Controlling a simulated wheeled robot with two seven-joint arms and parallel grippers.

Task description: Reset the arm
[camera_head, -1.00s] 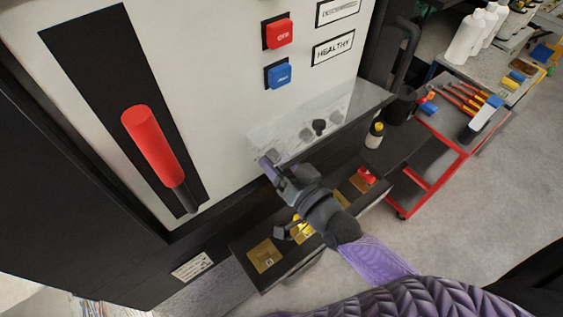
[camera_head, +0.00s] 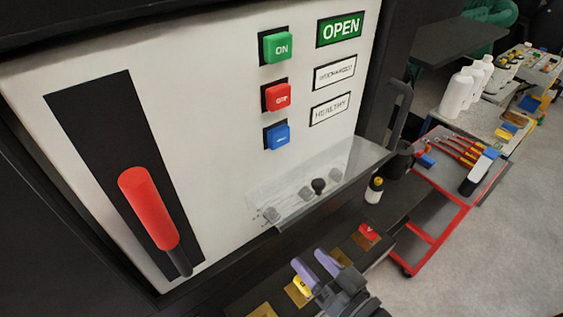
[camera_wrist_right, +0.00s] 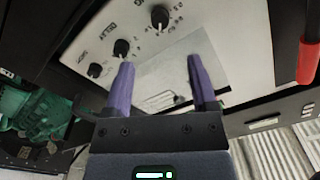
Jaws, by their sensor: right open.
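My right gripper (camera_head: 313,264) is low in the head view, in front of the panel's lower shelf. Its two purple fingers are apart with nothing between them. In the right wrist view, the open fingers (camera_wrist_right: 160,66) point toward a panel with black knobs (camera_wrist_right: 121,48) and a clear cover (camera_wrist_right: 175,72). My left gripper is not in view. The white cabinet panel (camera_head: 215,130) carries a red-gripped lever (camera_head: 149,208) in a black slot, hanging downward.
The panel has a green ON button (camera_head: 277,48), a red OFF button (camera_head: 277,96), a blue button (camera_head: 277,136) and an OPEN sign (camera_head: 341,29). A clear cover (camera_head: 330,180) juts out below. A red cart (camera_head: 432,235) with tools stands at right, beside open floor.

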